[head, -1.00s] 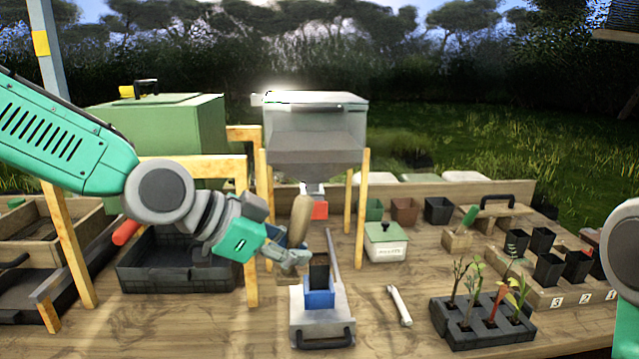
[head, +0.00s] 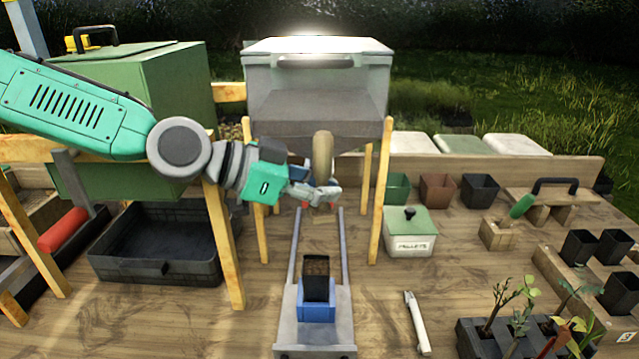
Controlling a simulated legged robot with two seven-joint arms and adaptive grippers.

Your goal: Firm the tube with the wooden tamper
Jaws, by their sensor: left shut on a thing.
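The wooden tamper (head: 322,150) is upright, its pale rounded handle above the fingers of my left gripper (head: 317,192). That gripper is shut on it. The dark tube (head: 316,289), with brown soil at its top, stands in a blue holder (head: 316,313) on a grey railed sled (head: 285,328). The gripper and tamper are above and behind the tube in the picture, apart from it, in front of the hopper. The tamper's lower end is largely hidden by the fingers. My right gripper is not in view.
A grey hopper (head: 318,100) on wooden legs stands behind the sled. A pellets box (head: 410,235) and a white tool (head: 417,322) lie to the right. A black tray (head: 160,255) is at left, a seedling block (head: 490,345) at front right.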

